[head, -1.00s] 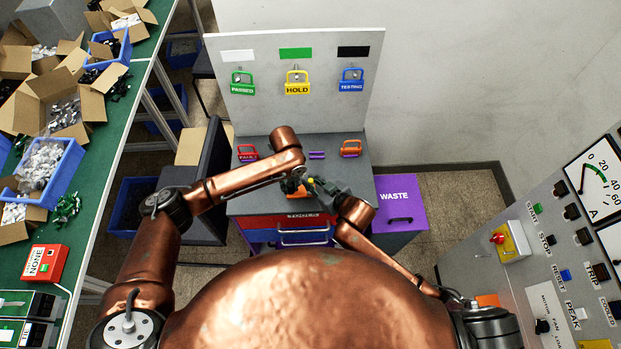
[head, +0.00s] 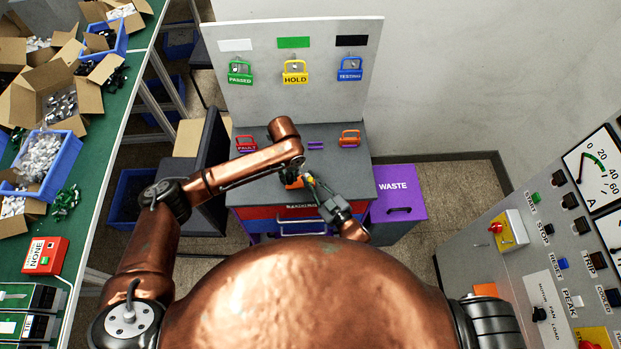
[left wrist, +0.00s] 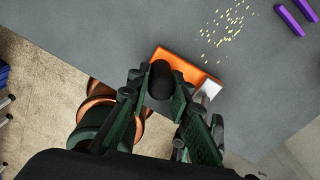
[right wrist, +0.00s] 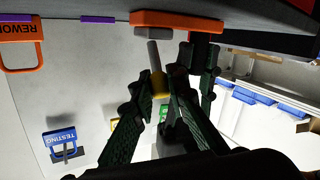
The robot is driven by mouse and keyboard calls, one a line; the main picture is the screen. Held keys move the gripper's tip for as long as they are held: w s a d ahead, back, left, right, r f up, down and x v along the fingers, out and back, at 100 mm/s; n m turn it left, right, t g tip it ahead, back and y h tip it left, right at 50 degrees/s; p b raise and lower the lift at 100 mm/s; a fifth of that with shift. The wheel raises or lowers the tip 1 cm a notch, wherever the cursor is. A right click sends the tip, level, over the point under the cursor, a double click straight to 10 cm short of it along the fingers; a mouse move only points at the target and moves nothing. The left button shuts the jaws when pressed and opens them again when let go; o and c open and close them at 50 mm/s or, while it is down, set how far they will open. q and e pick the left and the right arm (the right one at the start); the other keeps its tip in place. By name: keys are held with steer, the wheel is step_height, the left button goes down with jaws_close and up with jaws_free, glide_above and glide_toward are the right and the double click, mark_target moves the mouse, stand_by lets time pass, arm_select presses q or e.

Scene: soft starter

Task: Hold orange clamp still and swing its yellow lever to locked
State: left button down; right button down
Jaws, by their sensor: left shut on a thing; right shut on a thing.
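The orange clamp (head: 293,184) sits at the front edge of the grey cabinet top, partly hidden by my left arm in the head view. In the left wrist view my left gripper (left wrist: 164,88) is closed around the clamp's black upright part, with the orange base (left wrist: 190,66) just beyond. In the right wrist view the clamp's orange base (right wrist: 177,20) is at the top, and a grey rod runs from it to the yellow lever grip (right wrist: 159,84). My right gripper (right wrist: 172,80) is closed about that yellow end.
Light specks (left wrist: 223,27) and purple bars (left wrist: 290,20) lie on the cabinet top. Red (head: 246,144) and orange (head: 350,138) padlocks stand at its back; green, yellow and blue ones hang above. A purple waste bin (head: 398,190) is at right. A control panel is farther right.

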arm_select(q)
steer(key=shift+d, duration=0.1)
arm_select(e)
steer(key=c, duration=1.9)
jaws_free()
steer(key=v, duration=1.2)
arm_select(q)
steer(key=c, duration=1.7)
jaws_free()
